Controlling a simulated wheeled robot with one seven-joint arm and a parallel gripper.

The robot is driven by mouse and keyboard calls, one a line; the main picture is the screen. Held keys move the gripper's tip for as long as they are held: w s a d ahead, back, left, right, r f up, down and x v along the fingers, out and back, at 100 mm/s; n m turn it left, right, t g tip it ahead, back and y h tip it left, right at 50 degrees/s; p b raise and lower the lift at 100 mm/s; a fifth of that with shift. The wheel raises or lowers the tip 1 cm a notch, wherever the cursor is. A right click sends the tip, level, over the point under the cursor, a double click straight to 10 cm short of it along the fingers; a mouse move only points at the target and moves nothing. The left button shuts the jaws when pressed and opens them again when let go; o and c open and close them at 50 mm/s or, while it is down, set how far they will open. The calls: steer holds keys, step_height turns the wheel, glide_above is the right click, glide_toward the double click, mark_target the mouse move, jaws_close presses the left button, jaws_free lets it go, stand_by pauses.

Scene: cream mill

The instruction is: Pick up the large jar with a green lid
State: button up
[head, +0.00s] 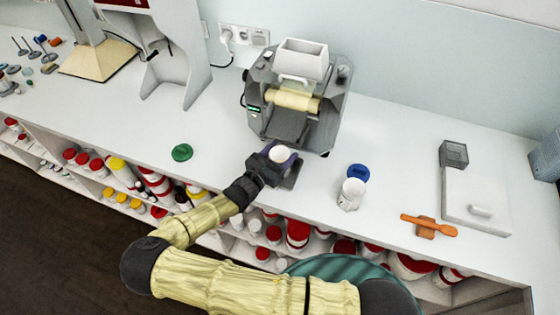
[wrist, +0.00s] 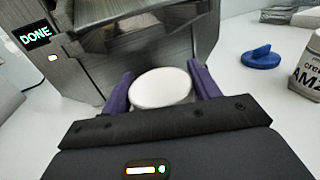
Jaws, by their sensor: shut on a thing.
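A green lid (head: 182,152) lies by itself on the counter, left of the mill. My gripper (head: 283,158) is shut on a white round-topped jar (head: 280,154), just in front of the mill. In the wrist view the jar's smooth white top (wrist: 161,87) shows between the purple fingers, with no green lid on it. The jar's sides and base are hidden by my gripper, so I cannot tell its size or whether it touches the surface below.
The grey mill (head: 297,90) stands close behind my gripper; its display reads DONE. To the right are a white labelled jar (head: 351,194), a blue lid (head: 358,172), an orange spatula (head: 429,225) and a white board with a handle (head: 477,200). Shelves of jars lie below.

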steer(key=shift+r, duration=0.15)
steer(key=shift+r+b, duration=0.4)
steer(key=shift+r, duration=0.3)
steer(key=shift+s+a+r+b, duration=0.15)
steer(key=shift+r+b, duration=0.1)
steer(key=shift+r, duration=0.15)
steer(key=shift+s+a+r+b, duration=0.15)
steer(key=shift+r+b, duration=0.05)
steer(key=shift+r, duration=0.2)
steer(key=b+v, duration=0.4)
steer(key=v, duration=1.3)
steer(key=shift+s+r, duration=0.1)
